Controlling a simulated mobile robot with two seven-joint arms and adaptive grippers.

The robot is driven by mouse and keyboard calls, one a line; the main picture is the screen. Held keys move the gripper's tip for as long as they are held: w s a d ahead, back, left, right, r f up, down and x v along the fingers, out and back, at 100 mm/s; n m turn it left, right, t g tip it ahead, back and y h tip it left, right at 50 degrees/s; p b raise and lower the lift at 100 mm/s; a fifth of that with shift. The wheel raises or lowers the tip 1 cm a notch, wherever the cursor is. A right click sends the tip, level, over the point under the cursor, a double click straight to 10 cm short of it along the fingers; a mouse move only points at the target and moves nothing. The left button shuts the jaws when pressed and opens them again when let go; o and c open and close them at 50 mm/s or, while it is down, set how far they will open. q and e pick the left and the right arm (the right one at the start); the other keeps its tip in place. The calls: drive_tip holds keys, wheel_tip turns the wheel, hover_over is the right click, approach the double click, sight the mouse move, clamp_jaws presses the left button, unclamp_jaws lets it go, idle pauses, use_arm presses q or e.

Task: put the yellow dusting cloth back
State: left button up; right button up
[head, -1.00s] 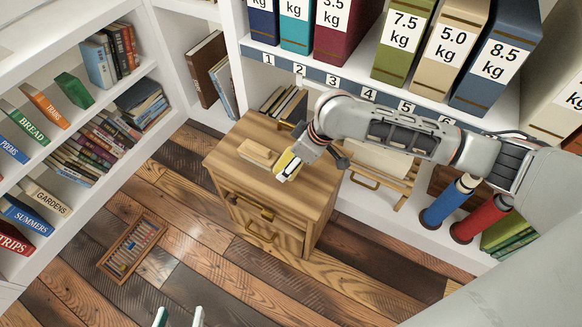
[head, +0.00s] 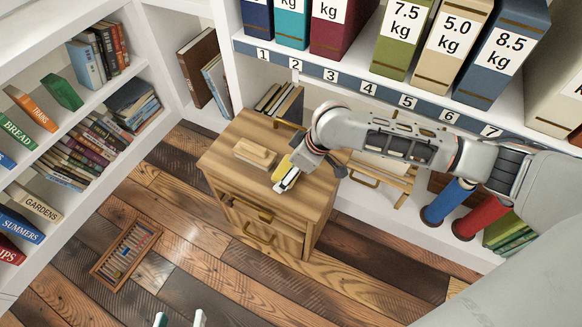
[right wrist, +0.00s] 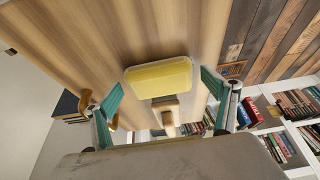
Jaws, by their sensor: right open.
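The yellow dusting cloth (right wrist: 158,77) shows in the right wrist view as a folded, rounded pad against a wooden surface, between the two spread fingers of my right gripper (right wrist: 165,100). The fingers stand clear of its sides. In the head view a yellow patch (head: 283,167) shows beside the right gripper (head: 287,181), over the wooden cabinet top (head: 230,160); the gripper hides part of it. My left gripper (head: 180,319) shows only as two separated fingertips at the bottom edge of the head view, with nothing seen between them.
A pale wooden block (head: 255,152) lies on the cabinet top. The cabinet has drawer handles on its front. An abacus-like frame (head: 126,253) lies on the plank floor. Bookshelves (head: 60,110) stand left; numbered binders (head: 405,40) line the back shelf. Blue (head: 447,202) and red rolls stand right.

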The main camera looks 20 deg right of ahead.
sight(288, 167)
use_arm(q)
drive_tip(key=shift+s+f, duration=0.1)
drive_tip(key=shift+f, duration=0.05)
use_arm(e)
drive_tip(key=v, duration=0.1)
drive_tip(key=p+v, duration=0.1)
drive_tip(key=v, duration=0.1)
drive_tip(key=w+p+v, duration=0.1)
drive_tip(key=shift+s+r, duration=0.2)
drive_tip(key=shift+r, duration=0.3)
drive_tip(key=shift+p+v, duration=0.5)
drive_tip(key=shift+v, duration=0.6)
use_arm(q)
drive_tip(key=shift+m+g+y, duration=0.6)
drive_tip(key=shift+m, duration=0.2)
drive_tip(key=a+f+p, duration=0.1)
drive_tip(key=s+a+f, duration=0.1)
drive_tip(key=a, duration=0.1)
drive_tip(key=a+p, duration=0.1)
drive_tip(key=shift+s+a+f+p, duration=0.2)
drive_tip(key=shift+s+f+p, duration=0.1)
drive_tip(key=shift+s+f, duration=0.1)
use_arm(e)
drive_tip(key=v, duration=0.2)
drive_tip(key=s+v, duration=0.1)
drive_tip(key=v, duration=0.2)
drive_tip(key=shift+d, duration=0.1)
